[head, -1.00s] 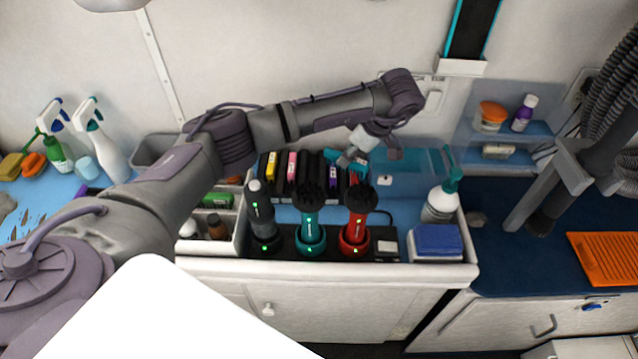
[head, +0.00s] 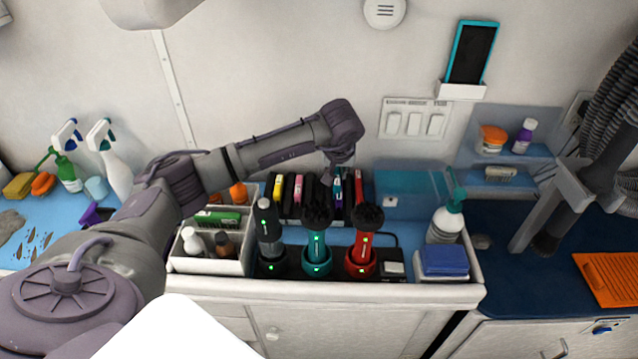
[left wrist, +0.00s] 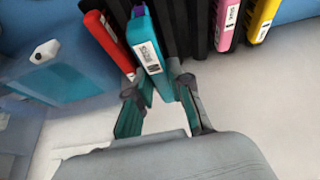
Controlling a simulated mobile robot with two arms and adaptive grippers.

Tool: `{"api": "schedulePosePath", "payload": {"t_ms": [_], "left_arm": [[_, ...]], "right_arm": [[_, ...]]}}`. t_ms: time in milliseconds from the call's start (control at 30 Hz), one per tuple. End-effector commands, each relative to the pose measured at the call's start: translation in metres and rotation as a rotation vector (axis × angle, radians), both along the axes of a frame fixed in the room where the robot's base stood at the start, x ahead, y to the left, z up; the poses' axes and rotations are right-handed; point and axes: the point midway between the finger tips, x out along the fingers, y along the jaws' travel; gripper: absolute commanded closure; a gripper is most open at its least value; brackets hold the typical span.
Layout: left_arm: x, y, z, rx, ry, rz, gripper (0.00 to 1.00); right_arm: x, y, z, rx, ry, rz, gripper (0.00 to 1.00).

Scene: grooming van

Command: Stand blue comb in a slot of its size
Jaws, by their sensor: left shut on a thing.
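The blue comb (left wrist: 148,45) is bright teal-blue with a white label. My left gripper (left wrist: 160,88) is shut on it near its end in the left wrist view. In the head view, the left gripper (head: 341,165) is over the right part of a black slotted rack (head: 312,198), and the blue comb (head: 337,185) shows just below it. The comb is among the rack's dark dividers, beside a red comb (head: 359,187). I cannot tell whether it is seated in a slot; its lower part is hidden. My right gripper is not in view.
Yellow (head: 278,187) and pink (head: 297,187) combs stand in the rack's left part. Several clippers, including a teal one (head: 316,243) and a red one (head: 361,245), stand in front. A translucent blue box (head: 408,186) is right of the rack.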

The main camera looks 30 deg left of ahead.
Motion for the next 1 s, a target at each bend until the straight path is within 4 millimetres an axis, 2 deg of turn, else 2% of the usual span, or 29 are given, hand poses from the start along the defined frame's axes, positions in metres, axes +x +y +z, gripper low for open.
{"api": "schedulePosePath", "payload": {"t_ms": [33, 100, 300, 467, 700, 1000], "left_arm": [[-0.003, 0.014, -0.005, 0.002, 0.005, 0.006, 1.00], [-0.004, 0.027, -0.014, 0.002, 0.003, 0.005, 1.00], [-0.005, 0.049, -0.029, 0.001, 0.002, 0.002, 1.00], [-0.005, 0.051, -0.038, -0.001, 0.003, 0.001, 1.00], [-0.006, 0.051, -0.070, -0.001, 0.003, 0.002, 1.00], [-0.005, 0.051, -0.074, 0.000, 0.000, 0.001, 1.00]], "right_arm": [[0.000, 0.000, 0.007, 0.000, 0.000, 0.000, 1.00], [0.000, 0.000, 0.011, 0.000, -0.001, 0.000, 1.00], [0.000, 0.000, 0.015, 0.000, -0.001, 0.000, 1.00], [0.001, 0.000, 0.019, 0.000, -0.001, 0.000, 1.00], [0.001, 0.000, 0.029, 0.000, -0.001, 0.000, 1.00], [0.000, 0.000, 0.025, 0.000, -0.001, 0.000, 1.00]]}}
